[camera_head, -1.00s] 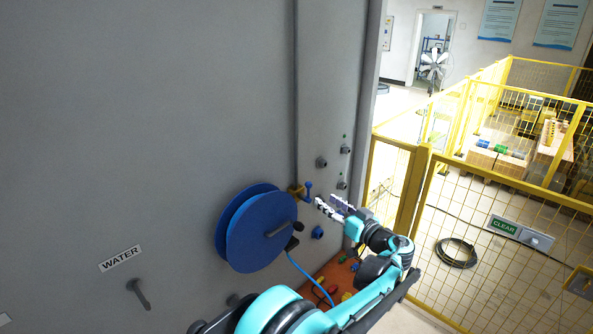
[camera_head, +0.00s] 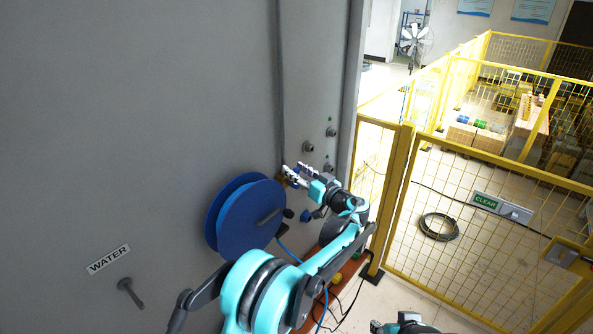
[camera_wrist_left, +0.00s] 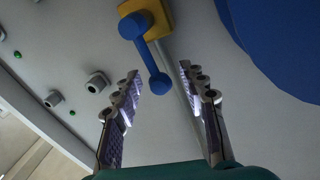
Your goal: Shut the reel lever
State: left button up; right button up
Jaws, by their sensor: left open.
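The reel lever (camera_wrist_left: 150,58) is a blue arm with a round knob at its lower end, on a brass-coloured valve block (camera_wrist_left: 158,18) in the left wrist view. My left gripper (camera_wrist_left: 161,78) is open, and the lever's knob shows between its two fingertips. I cannot tell whether any finger touches it. In the head view the left gripper (camera_head: 296,171) is at the valve beside the blue reel (camera_head: 238,218), and its fingers largely hide the lever. My right gripper's fingers are not seen; only part of my right arm shows at the bottom edge.
The reel and valve are on a tall grey wall (camera_head: 130,120) with a WATER label (camera_head: 109,259) and a peg. Small fittings (camera_head: 308,147) stick out right of the valve. A blue hose hangs below. A yellow mesh fence (camera_head: 470,215) stands to the right.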

pick_arm(q)
grip_shut()
dwell(0.3)
jog(key=w+d+f+m+g+b, duration=0.3)
jog(key=w+f+m+g+b, duration=0.1)
jog(key=m, duration=1.1)
jog(key=shift+w+d+f+m+y, duration=0.3)
jog(key=shift+w+f+m, duration=0.15)
jog(key=shift+f, duration=0.7)
grip_release()
